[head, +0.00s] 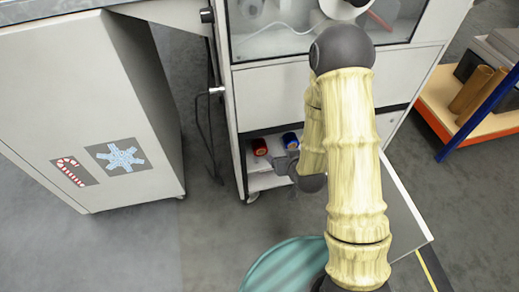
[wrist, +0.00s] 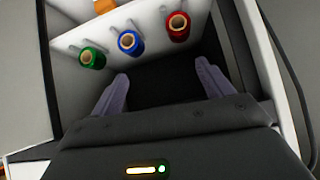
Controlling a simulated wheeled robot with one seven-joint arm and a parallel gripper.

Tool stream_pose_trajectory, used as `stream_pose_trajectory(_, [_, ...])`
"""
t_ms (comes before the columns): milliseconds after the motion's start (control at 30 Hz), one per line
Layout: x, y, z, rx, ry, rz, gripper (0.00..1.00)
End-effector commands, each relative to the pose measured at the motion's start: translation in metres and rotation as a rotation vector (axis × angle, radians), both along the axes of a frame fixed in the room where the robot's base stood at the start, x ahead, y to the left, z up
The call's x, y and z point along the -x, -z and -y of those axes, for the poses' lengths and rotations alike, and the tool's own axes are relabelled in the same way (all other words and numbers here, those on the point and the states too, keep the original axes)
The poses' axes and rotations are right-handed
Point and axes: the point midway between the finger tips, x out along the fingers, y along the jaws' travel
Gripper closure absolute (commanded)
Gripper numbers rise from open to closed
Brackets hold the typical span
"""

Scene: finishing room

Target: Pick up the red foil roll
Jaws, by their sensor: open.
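The red foil roll (wrist: 176,29) stands on a white shelf (wrist: 143,12) inside a machine cabinet, at the top of the wrist view. In the head view the red roll (head: 259,147) sits at the left of the open lower compartment. My gripper (wrist: 160,88) is open and empty, its two grey fingers apart, with the red roll beyond them and toward the right finger. In the head view my gripper (head: 283,166) is at the compartment's front, its fingers partly hidden by my arm.
Cabinet walls stand close on both sides. A grey cabinet (head: 95,120) is at left in the head view, an orange-edged shelf rack (head: 470,120) at right.

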Motion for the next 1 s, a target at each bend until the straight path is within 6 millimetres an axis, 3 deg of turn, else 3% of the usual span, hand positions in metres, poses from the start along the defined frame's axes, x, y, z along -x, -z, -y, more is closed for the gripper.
stream_pose_trajectory(33, [0.003,0.017,-0.006,-0.016,-0.009,0.022,0.21])
stream_pose_trajectory(100, [0.005,0.030,-0.014,-0.041,-0.018,0.071,0.21])
stream_pose_trajectory(333, [0.021,0.063,-0.031,-0.129,-0.032,0.220,0.21])
stream_pose_trajectory(800, [0.028,0.067,-0.036,-0.166,-0.029,0.291,0.21])
stream_pose_trajectory(1000, [0.017,0.074,-0.039,-0.168,-0.030,0.294,0.21])
